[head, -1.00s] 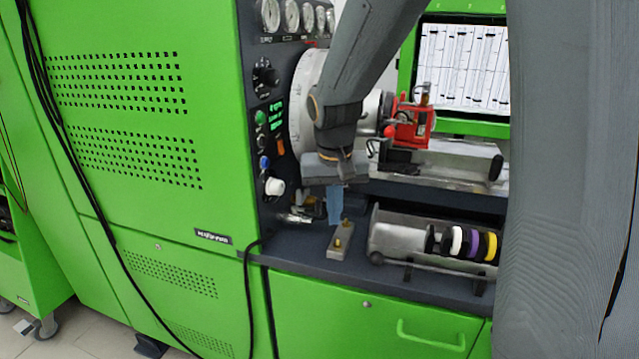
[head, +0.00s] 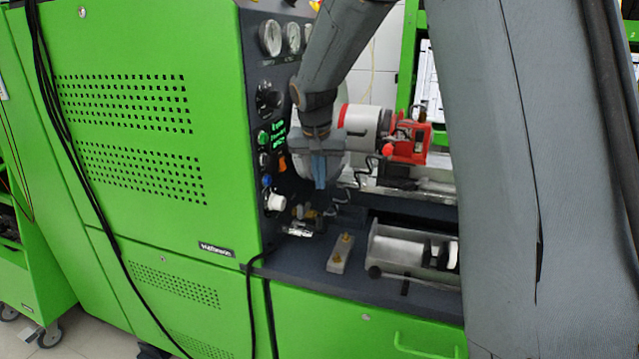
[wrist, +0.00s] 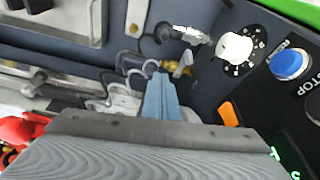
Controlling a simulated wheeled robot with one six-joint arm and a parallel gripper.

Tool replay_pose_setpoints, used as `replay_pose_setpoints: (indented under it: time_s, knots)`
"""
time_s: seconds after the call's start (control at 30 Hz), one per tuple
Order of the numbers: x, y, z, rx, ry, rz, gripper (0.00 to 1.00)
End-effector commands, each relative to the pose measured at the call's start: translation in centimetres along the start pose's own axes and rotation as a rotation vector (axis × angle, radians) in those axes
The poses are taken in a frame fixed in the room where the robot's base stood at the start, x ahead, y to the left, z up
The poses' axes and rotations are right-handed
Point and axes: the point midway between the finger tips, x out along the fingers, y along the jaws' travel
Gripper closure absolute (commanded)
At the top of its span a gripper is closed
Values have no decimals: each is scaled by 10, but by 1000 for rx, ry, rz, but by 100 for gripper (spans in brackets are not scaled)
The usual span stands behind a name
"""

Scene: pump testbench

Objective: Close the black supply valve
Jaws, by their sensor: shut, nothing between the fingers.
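My gripper (head: 319,186) points down in front of the panel's right side, above the bench top. Its blue fingers are together and empty; they also show in the wrist view (wrist: 158,82). In the wrist view a brass fitting (wrist: 182,66) is just beyond the fingertips, with a small dark round part (wrist: 163,32) and a silver fitting (wrist: 190,35) farther off. I cannot tell which part is the black supply valve, or whether the fingers touch anything. A black knob (head: 268,97) sits higher on the panel.
A white knob (head: 275,202) and blue button (wrist: 289,64) are on the control panel. A metal block with brass pins (head: 340,254) lies on the bench. The red-mounted pump assembly (head: 408,142) stands to the right, above a metal tray (head: 375,250).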

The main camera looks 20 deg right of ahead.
Motion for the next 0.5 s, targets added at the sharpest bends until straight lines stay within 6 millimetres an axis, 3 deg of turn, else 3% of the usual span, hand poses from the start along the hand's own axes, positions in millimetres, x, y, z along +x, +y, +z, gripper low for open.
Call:
replay_pose_setpoints:
  time_s: [0.4,0.5]
  knots:
    - [76,1,1,2,-4,1,100]
    - [72,0,12,-2,-1,0,100]
